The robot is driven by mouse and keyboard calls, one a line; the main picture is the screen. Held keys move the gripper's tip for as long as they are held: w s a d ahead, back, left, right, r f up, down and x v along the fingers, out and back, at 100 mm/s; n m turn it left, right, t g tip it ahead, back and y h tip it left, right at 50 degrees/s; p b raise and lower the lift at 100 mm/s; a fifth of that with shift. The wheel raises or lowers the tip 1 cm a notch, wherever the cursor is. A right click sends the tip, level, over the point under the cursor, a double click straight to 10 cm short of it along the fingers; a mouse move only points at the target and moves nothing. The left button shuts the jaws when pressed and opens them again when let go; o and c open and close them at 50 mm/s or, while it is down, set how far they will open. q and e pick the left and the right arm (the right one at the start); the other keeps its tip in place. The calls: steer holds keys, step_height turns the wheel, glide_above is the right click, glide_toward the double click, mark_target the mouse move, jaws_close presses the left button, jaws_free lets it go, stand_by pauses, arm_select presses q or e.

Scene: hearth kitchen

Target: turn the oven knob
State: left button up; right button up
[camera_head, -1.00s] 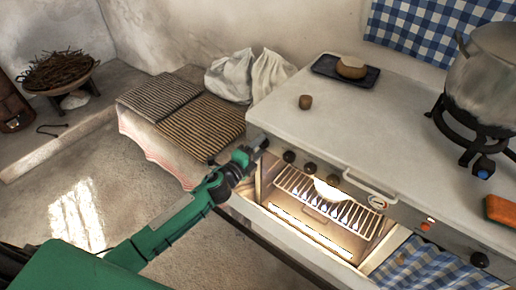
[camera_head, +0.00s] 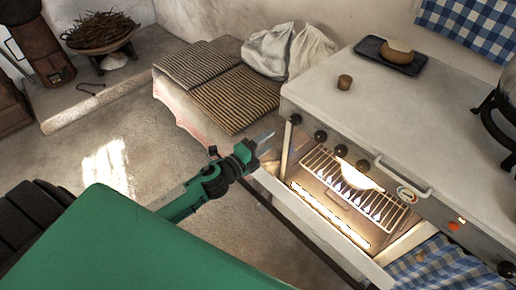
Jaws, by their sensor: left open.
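The stove front carries a row of dark round knobs along its upper edge: a leftmost knob (camera_head: 295,118), a second knob (camera_head: 320,136), a third knob (camera_head: 341,150) and a fourth knob (camera_head: 362,165). Which one is the oven knob cannot be told. My left gripper (camera_head: 267,143) is open and empty, with its thin fingers apart. It is to the left of the leftmost knob and lower in the picture, not touching it. My right gripper is not in view.
The oven (camera_head: 345,200) is open and lit, with a rack (camera_head: 375,207) and flames inside. A towel bar (camera_head: 402,180) juts from the stove front. A small brown cup (camera_head: 345,82) stands on top. Striped cushions (camera_head: 235,98) lie on the bench to the left.

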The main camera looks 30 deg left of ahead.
arm_select(q)
steer(key=v, duration=0.2)
steer(key=shift+s+a, duration=0.15)
steer(key=shift+s, duration=0.2)
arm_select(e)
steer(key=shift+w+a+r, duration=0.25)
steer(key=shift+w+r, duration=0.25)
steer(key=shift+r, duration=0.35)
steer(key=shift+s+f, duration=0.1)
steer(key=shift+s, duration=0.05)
